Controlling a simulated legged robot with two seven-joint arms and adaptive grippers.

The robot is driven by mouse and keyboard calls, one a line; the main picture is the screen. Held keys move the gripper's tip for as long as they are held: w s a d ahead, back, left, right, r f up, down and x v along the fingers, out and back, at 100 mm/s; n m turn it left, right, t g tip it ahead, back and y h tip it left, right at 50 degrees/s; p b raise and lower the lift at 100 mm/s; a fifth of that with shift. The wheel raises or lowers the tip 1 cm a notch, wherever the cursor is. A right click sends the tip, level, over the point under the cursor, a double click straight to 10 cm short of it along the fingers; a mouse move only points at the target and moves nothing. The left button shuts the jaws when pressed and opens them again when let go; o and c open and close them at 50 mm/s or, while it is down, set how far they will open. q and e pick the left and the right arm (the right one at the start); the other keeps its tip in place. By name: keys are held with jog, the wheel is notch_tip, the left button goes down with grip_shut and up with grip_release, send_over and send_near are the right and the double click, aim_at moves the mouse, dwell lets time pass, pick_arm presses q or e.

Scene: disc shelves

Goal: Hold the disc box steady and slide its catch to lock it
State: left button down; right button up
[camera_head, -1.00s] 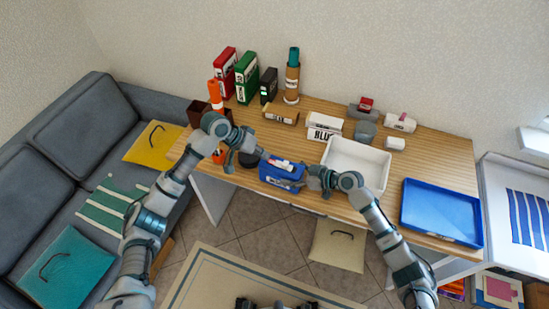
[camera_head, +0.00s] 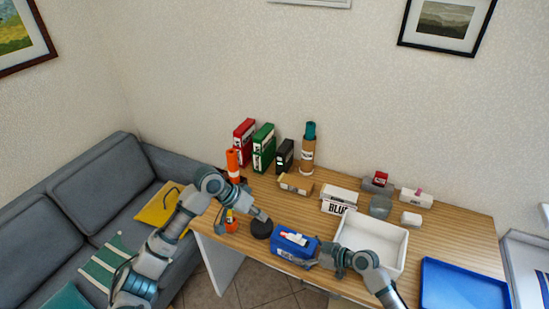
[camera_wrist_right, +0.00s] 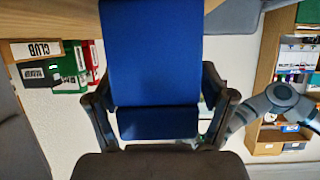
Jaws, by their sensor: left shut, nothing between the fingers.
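The blue disc box (camera_head: 285,254) stands near the front edge of the wooden table. A red and white part shows on its top; the catch is too small to make out. My right gripper (camera_head: 320,257) is at the box's right end. In the right wrist view, the blue box (camera_wrist_right: 153,55) fills the space between the fingers of my right gripper (camera_wrist_right: 158,95), which is shut on it. My left gripper (camera_head: 267,219) is shut and empty, just behind and left of the box, apparently apart from it.
A white tray (camera_head: 398,234) stands to the right and a blue tray (camera_head: 462,288) farther right. Red (camera_head: 244,143) and green (camera_head: 263,150) disc cases, a brown cylinder (camera_head: 307,157) and label blocks stand behind.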

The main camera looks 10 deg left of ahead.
jog(key=shift+o, duration=0.5)
jog(key=shift+w+r, duration=0.1)
jog(key=shift+w, duration=0.05)
jog(key=shift+r, duration=0.15)
